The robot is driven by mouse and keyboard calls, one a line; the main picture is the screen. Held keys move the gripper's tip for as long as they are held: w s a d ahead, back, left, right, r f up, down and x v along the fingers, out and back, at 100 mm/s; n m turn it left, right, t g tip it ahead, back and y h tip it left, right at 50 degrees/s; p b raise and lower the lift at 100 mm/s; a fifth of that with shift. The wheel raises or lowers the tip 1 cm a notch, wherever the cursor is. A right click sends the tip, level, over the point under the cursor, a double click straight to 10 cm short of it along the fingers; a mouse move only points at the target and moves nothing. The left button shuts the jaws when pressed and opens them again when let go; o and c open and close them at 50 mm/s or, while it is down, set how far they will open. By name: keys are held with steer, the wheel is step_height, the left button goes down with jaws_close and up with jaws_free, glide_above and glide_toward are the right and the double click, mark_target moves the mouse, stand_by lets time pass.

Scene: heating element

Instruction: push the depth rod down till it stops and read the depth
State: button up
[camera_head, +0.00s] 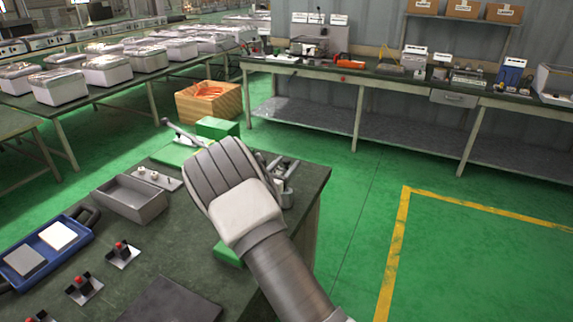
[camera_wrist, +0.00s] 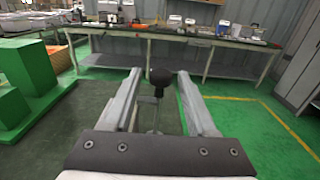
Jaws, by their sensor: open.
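A black ball knob (camera_wrist: 161,77) on a thin upright metal rod (camera_wrist: 157,112), which looks like the depth rod, shows between my fingers in the wrist view. My gripper (camera_wrist: 159,74) is open, with one finger on each side of the knob and a visible gap on both sides. Whether the knob lies level with the fingertips or beyond them I cannot tell. In the head view my gripper (camera_head: 222,178) is over the far right part of the dark table (camera_head: 165,298) and hides the knob. No depth reading is legible.
Green blocks (camera_head: 217,127) stand behind my gripper and also fill the left of the wrist view (camera_wrist: 28,75). A grey open tray (camera_head: 131,200), a blue tray (camera_head: 45,252) and small red-knobbed parts (camera_head: 122,254) lie on the table's left. Open floor is at right.

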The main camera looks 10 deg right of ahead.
steer(key=shift+w+d, duration=0.1)
steer(key=shift+w, duration=0.05)
jaws_close()
stand_by(1.4)
